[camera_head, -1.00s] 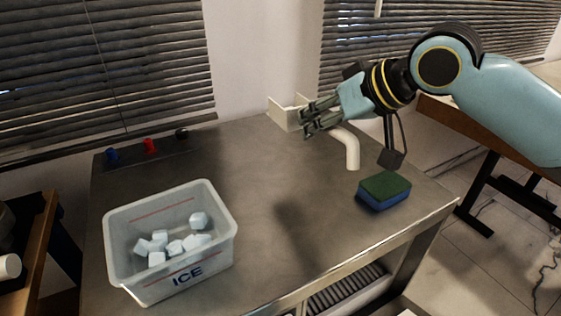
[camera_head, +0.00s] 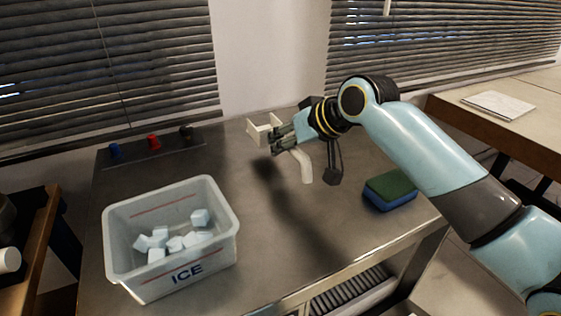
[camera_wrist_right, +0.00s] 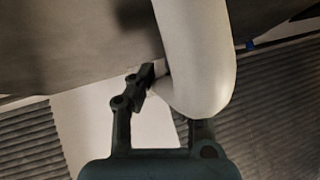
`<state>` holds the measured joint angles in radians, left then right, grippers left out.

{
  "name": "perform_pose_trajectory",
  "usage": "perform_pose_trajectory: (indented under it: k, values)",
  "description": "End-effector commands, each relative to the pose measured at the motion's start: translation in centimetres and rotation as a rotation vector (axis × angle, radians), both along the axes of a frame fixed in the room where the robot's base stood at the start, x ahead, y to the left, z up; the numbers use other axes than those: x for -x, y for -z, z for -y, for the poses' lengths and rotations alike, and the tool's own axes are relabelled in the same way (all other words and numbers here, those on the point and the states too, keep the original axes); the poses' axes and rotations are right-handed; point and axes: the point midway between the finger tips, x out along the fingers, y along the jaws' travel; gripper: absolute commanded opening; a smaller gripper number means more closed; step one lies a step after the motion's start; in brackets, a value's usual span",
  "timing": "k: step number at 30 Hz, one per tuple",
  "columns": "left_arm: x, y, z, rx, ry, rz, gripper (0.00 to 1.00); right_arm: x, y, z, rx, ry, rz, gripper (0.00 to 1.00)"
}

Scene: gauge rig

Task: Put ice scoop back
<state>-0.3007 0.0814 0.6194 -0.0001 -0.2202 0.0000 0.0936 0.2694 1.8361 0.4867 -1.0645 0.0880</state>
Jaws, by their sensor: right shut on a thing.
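The ice scoop is cream-white, with a box-shaped head (camera_head: 262,130) and a bent, tube-like handle (camera_head: 304,167). My right gripper (camera_head: 279,141) is shut on the scoop and holds it above the metal table, with the head to its left and the handle end hanging down. The handle (camera_wrist_right: 203,50) fills the middle of the right wrist view, close to the fingers. The ice bin (camera_head: 222,256), a translucent tub marked ICE, stands on the table at front left with several pale ice cubes (camera_head: 200,217) in it. My left gripper is not in view.
A green and blue sponge (camera_head: 389,190) lies at the table's right side, below my right arm. A strip with blue, red and black knobs (camera_head: 153,142) lies at the back left. The metal table (camera_head: 262,235) is clear between bin and sponge.

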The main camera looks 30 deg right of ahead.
Motion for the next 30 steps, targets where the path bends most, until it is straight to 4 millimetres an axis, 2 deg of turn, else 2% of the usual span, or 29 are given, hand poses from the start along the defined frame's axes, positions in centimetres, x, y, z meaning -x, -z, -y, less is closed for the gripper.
perform_pose_trajectory:
  k: [5,12,23,24,28,30]
  values:
    - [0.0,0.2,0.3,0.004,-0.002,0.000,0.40,-0.6,0.9,-0.2,0.000,0.000,-0.001,0.00]
    - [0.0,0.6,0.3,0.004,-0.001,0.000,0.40,-0.6,4.3,-0.2,-0.001,0.000,-0.002,0.00]
    - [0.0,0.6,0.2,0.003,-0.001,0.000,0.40,-0.6,4.6,-0.2,0.000,0.000,0.000,0.00]
    - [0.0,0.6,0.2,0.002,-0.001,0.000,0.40,-0.6,4.6,-0.2,0.001,0.001,0.000,0.16]
    - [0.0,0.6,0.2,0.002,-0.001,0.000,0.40,-0.6,4.6,-0.2,0.001,0.001,0.000,0.33]
    - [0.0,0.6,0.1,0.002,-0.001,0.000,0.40,-0.6,4.6,-0.2,0.001,0.001,0.000,0.36]
